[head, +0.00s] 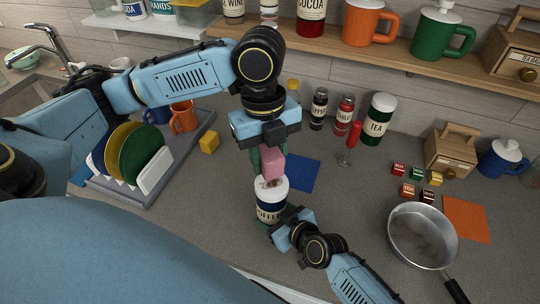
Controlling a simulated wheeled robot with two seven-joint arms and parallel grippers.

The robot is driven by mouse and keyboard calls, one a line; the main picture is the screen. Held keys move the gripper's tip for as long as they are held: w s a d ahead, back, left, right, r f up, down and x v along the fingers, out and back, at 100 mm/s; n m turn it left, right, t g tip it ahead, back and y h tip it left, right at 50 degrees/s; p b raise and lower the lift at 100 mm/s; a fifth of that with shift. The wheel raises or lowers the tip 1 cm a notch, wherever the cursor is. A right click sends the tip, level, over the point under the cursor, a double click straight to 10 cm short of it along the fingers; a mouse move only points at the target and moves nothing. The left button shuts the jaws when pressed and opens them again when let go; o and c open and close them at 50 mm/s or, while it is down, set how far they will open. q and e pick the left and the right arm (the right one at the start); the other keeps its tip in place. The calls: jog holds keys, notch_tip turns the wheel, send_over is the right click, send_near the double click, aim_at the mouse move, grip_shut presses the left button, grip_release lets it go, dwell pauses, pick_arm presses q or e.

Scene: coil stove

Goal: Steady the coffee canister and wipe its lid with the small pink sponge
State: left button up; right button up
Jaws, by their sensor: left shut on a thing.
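The coffee canister (269,213), dark blue with a cream label, stands upright on the counter. Its white lid (281,187) has a brown smudge on top. My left gripper (268,160) points down over the lid and is shut on the small pink sponge (272,165). The sponge is at or just above the lid; I cannot tell whether they touch. My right gripper (272,222) is low at the canister's right front side. Its fingers are partly hidden, so its grip on the canister is unclear.
A blue mat (303,174) lies just right of the canister. A dish rack (190,160) with plates and a yellow block (209,143) are left. A pan (422,236) is right.

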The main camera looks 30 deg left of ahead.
aim_at(270, 192)
pick_arm(q)
jog(key=shift+f, duration=4.1)
jog(key=shift+w+a+r, duration=0.1)
jog(key=shift+w+a, duration=0.05)
jog(key=shift+w, duration=0.7)
jog(key=shift+c, duration=0.4)
jog(key=shift+w+a, duration=0.25)
jog(key=shift+w, duration=0.85)
jog(key=shift+s+d, duration=0.2)
jog(key=shift+s, duration=0.75)
jog(key=shift+s+d, duration=0.15)
jog(key=shift+s, duration=0.75)
jog(key=shift+s+r, duration=0.1)
jog(key=shift+s, duration=0.05)
jog(key=shift+r, duration=4.05)
